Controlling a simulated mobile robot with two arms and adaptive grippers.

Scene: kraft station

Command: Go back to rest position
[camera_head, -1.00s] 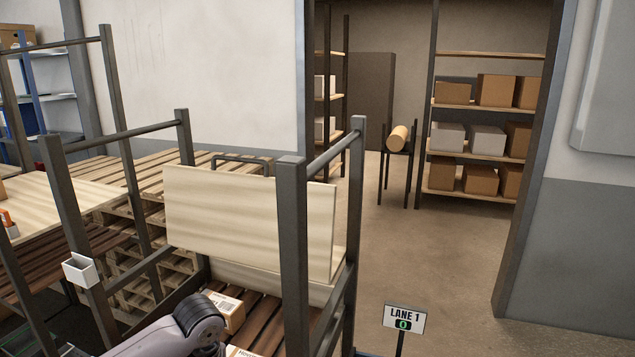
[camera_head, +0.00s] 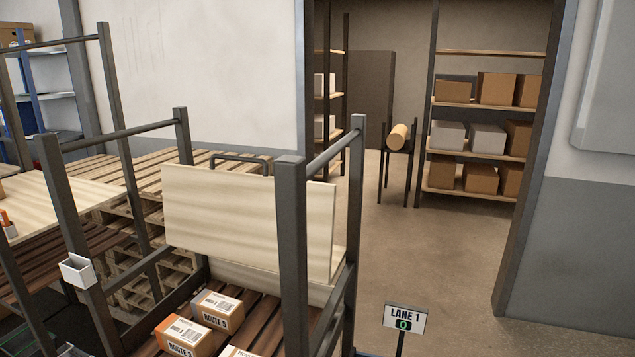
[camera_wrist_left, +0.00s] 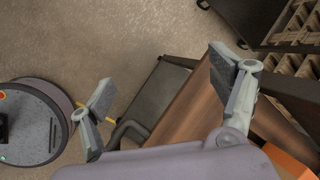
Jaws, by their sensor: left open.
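My left gripper (camera_wrist_left: 162,95) is open in the left wrist view, with its two fingers spread wide and nothing between them. Beyond the fingers are a bare floor, a dark handle (camera_wrist_left: 130,130) and a brown wooden surface (camera_wrist_left: 190,112). My left gripper is out of the head view. My right gripper is in neither view.
A dark-framed rack (camera_head: 292,240) holds several cartons, one labelled Route 2 (camera_head: 183,334), on a slatted shelf. A pale board (camera_head: 245,215) stands behind them. Stacked pallets (camera_head: 160,170) are at the left. A Lane 1 sign (camera_head: 405,318) stands on open floor.

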